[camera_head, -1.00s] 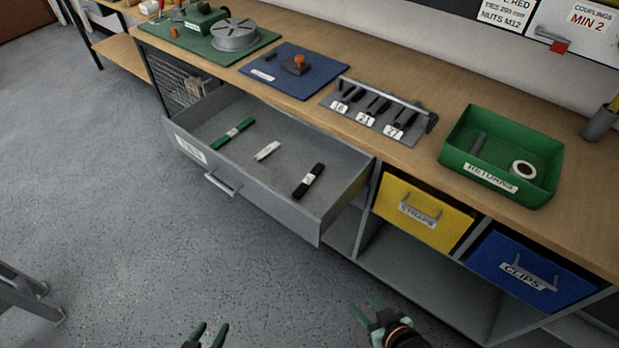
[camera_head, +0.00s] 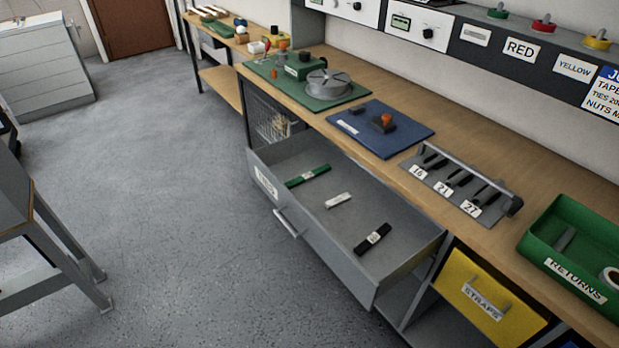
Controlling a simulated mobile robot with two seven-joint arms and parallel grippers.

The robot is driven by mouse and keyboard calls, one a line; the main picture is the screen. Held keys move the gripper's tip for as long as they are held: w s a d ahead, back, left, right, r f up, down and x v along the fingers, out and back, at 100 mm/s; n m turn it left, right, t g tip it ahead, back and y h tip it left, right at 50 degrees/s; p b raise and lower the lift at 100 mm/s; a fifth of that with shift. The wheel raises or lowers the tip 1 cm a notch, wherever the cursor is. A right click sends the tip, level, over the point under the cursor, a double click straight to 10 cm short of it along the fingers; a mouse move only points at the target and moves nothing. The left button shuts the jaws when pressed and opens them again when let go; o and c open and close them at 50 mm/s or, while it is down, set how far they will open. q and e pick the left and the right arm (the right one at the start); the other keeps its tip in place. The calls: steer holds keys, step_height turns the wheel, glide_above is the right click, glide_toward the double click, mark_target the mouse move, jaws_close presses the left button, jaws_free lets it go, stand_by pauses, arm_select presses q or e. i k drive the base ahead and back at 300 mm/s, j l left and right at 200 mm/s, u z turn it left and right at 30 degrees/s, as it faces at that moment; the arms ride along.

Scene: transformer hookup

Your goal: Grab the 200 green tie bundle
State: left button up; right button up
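The green tie bundle (camera_head: 308,176) lies in the open grey drawer (camera_head: 341,241), toward its left end. A white bundle (camera_head: 338,201) lies near the middle of the drawer and a black bundle (camera_head: 372,239) lies toward its right end. The bundles are apart from each other. Their labels are too small to read. Neither of my grippers is in view.
The drawer juts out from under a wooden bench, with a handle (camera_head: 287,223) on its front. On the bench are a blue mat (camera_head: 407,124), a tool rack (camera_head: 462,187) and a green returns bin (camera_head: 576,256). A yellow straps drawer (camera_head: 490,299) is shut.

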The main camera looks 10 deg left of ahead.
mark_target(304, 178)
steer(key=i+j+z, duration=0.15)
steer(key=j, duration=0.3)
steer(key=i+j+z, duration=0.2)
steer(key=j, duration=0.3)
steer(key=i+j+z, duration=0.15)
steer(key=j, duration=0.35)
steer(key=i+j+z, duration=0.15)
steer(key=j, duration=0.4)
steer(key=j+z, duration=0.2)
steer(key=j, duration=0.3)
steer(key=i, duration=0.05)
